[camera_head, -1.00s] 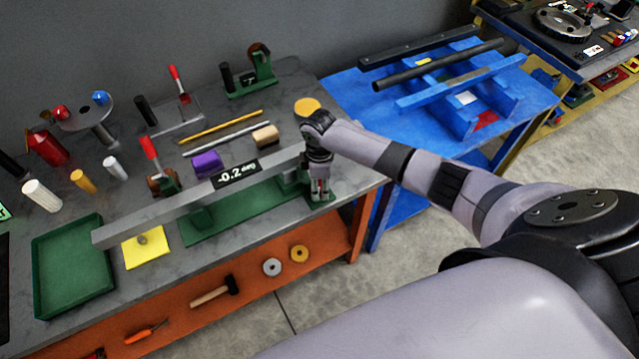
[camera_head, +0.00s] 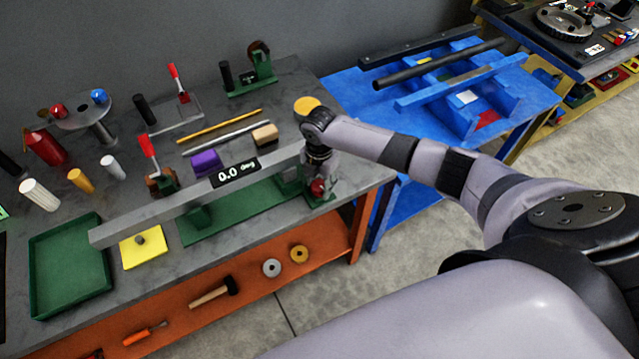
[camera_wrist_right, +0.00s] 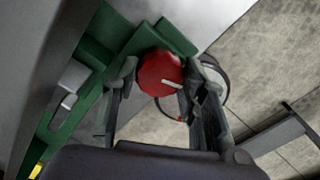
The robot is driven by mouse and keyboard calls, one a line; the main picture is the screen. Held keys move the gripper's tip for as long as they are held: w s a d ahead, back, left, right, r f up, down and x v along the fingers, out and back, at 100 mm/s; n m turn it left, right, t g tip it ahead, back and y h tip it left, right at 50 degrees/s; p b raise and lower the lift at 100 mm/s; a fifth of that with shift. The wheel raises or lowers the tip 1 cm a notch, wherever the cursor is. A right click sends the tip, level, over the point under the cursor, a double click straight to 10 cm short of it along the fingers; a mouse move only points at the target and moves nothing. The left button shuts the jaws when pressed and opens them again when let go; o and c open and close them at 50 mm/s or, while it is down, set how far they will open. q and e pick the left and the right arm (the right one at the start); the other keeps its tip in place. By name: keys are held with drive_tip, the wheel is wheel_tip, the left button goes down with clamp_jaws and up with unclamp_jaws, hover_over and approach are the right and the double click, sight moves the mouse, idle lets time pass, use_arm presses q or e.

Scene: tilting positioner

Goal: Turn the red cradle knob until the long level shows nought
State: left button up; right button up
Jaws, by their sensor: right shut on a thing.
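The red knob (camera_head: 318,186) sits at the right end of the green cradle (camera_head: 240,216), near the table's right edge. My right gripper (camera_wrist_right: 163,80) is shut on it. In the right wrist view the red knob (camera_wrist_right: 160,72) shows between the two fingers, with a white mark pointing right and slightly down. The long grey level (camera_head: 150,214) lies along the cradle, and its black display (camera_head: 235,173) reads 0.0 deg. My right wrist hides the level's right end. My left gripper is not in view.
A green tray (camera_head: 70,310) and a yellow plate (camera_head: 143,247) lie at the left front. A purple block (camera_head: 206,162), a tan block (camera_head: 265,135) and a red-handled clamp (camera_head: 150,148) stand behind the level. A blue table (camera_head: 345,90) stands to the right.

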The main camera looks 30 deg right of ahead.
sight(320, 185)
drive_tip(key=n+b, duration=0.1)
drive_tip(key=n, duration=0.3)
drive_tip(key=shift+w+r+n, duration=0.1)
drive_tip(key=shift+n, duration=0.2)
idle(0.3)
drive_tip(key=o, duration=1.2)
drive_tip(key=shift+c, duration=0.2)
drive_tip(key=shift+r, duration=0.2)
wheel_tip(320, 185, up, 12)
drive_tip(key=shift+f, duration=0.25)
